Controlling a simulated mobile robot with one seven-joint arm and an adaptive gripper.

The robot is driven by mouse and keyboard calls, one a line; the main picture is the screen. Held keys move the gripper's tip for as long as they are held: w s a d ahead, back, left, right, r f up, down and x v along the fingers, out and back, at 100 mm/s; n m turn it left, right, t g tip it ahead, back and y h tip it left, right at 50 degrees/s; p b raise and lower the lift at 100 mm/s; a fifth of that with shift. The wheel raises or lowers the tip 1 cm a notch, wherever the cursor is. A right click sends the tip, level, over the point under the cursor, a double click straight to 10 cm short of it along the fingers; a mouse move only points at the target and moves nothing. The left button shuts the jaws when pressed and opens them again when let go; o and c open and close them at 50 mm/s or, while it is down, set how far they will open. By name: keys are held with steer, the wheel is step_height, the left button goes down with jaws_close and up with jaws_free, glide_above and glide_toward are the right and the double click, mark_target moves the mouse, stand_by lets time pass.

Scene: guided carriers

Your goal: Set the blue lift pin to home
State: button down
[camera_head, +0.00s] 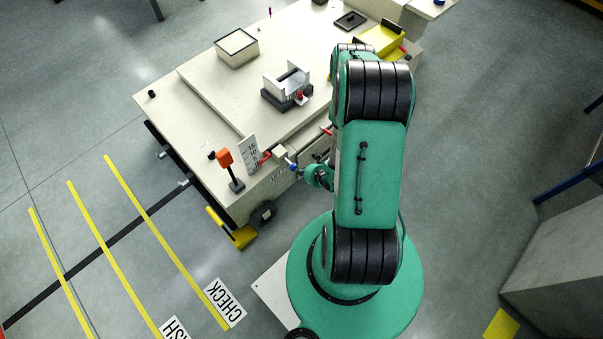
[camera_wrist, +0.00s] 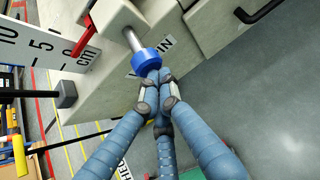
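The blue lift pin (camera_wrist: 146,62) has a blue round knob on a bare steel shaft, which comes out of a pale block on the carrier's side. A label partly hidden behind it ends in "IN". The blue knob also shows in the head view (camera_head: 292,167), at the carrier's near side. My gripper (camera_wrist: 157,76) has its fingers drawn together, their tips at the knob's outer end. I see nothing between the fingertips. I cannot tell whether they touch the knob.
A white scale plate (camera_head: 249,154) and an orange-headed post (camera_head: 225,158) stand left of the pin. A red lever (camera_wrist: 84,38) is close to the pin. A black handle (camera_wrist: 262,12) is on the panel at right. Open floor lies below the carrier.

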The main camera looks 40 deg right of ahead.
steer(key=shift+w+b, duration=0.45)
steer(key=shift+w, duration=1.65)
steer(key=shift+s, duration=0.1)
steer(key=s, duration=0.2)
steer(key=p, duration=0.2)
glide_toward(296, 166)
steer(key=s, duration=0.1)
steer(key=s+f, duration=0.1)
steer(key=s, duration=0.1)
steer(key=shift+a, duration=0.1)
